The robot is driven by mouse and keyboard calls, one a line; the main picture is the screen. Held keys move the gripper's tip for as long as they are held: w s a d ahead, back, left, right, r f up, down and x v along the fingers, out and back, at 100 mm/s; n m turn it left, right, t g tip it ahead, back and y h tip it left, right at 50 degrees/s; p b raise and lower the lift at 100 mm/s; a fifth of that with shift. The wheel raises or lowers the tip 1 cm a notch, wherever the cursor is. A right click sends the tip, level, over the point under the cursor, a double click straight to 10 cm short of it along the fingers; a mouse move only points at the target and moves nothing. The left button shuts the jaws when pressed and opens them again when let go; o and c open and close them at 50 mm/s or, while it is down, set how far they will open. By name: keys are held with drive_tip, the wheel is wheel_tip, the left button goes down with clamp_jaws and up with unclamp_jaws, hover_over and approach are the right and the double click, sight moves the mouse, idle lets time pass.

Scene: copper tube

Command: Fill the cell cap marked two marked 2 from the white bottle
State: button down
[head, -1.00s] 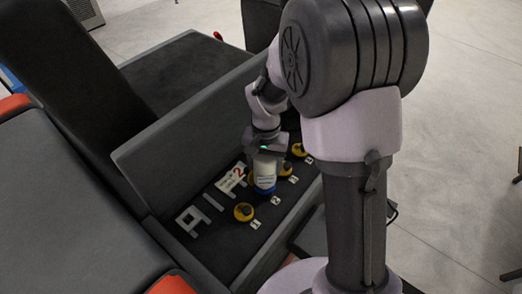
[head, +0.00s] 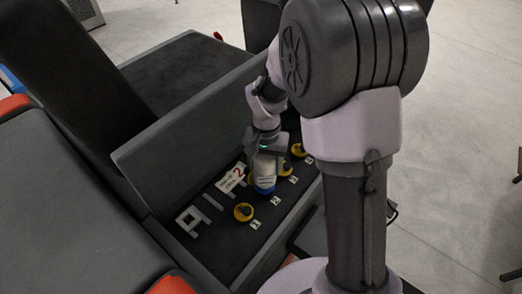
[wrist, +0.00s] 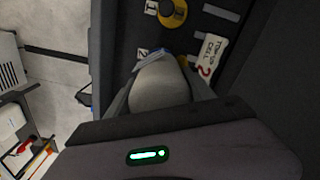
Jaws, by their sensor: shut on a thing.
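My gripper (head: 266,156) is shut on the white bottle (head: 265,172). The bottle points downward with its blue end (head: 264,189) lowest, over the row of cells beside the label 2 (head: 275,200). It leans slightly, its upper part to the right. In the wrist view the bottle (wrist: 160,88) is between the fingers, beside the label 2 (wrist: 143,53). The bottle and gripper hide most of cell 2, so I cannot tell whether the bottle touches it or whether its cap is open. A card reading top up cell 2 (head: 231,180) lies to the left.
A yellow cap with a dark knob (head: 243,212) sits by label 1; it also shows in the wrist view (wrist: 172,12). Another yellow cap (head: 298,150) is farther back. The tall grey panel (head: 185,125) stands left of the compartment. Pale bars (head: 188,220) lie on its floor.

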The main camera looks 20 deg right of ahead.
drive_tip(key=shift+r+p, duration=3.2)
drive_tip(key=shift+r, duration=1.35)
drive_tip(key=shift+f, duration=0.1)
